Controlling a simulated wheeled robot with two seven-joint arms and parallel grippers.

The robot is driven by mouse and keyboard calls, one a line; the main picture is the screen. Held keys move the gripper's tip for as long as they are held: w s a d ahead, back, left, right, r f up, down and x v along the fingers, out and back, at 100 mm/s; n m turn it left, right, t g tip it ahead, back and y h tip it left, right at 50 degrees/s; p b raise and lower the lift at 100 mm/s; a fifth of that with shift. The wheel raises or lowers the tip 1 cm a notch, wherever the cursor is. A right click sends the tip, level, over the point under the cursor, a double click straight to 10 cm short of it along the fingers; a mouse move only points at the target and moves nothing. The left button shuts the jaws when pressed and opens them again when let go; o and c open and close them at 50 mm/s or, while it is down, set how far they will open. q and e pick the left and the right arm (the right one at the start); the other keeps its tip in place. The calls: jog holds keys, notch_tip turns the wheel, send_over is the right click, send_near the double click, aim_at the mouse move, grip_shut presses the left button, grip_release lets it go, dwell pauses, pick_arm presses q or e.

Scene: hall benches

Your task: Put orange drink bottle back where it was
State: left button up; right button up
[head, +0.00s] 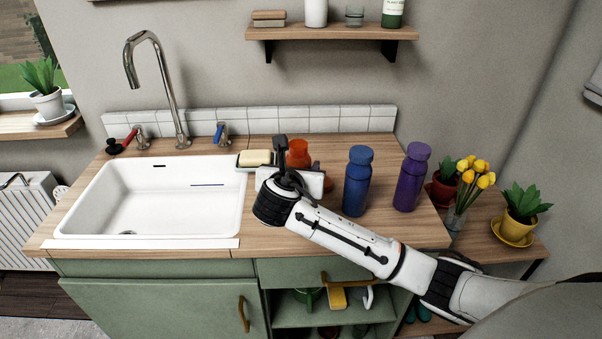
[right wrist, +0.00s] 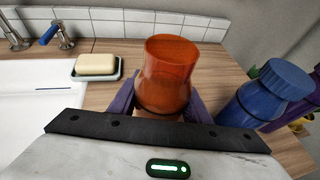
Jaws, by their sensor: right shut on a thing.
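The orange drink bottle (head: 299,152) is over the wooden counter, just right of the soap dish. My right gripper (head: 296,172) is shut on it. In the right wrist view the bottle (right wrist: 168,75) is upright or nearly so between the two purple fingers of the gripper (right wrist: 163,105). Its lower part is hidden by the gripper, so I cannot tell whether its base touches the counter. My left gripper is not in view.
A blue bottle (head: 357,182) and a purple bottle (head: 411,178) stand to the right on the counter (head: 375,146). The soap dish (head: 244,164) with soap sits at the edge of the white sink (head: 160,195). Flowers and potted plants stand further right.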

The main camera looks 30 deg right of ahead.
jog(key=shift+f, duration=0.7)
jog(key=o, duration=1.4)
jog(key=shift+f, duration=0.15)
jog(key=shift+a, duration=0.1)
jog(key=p+v, duration=0.1)
jog(key=v, duration=1.1)
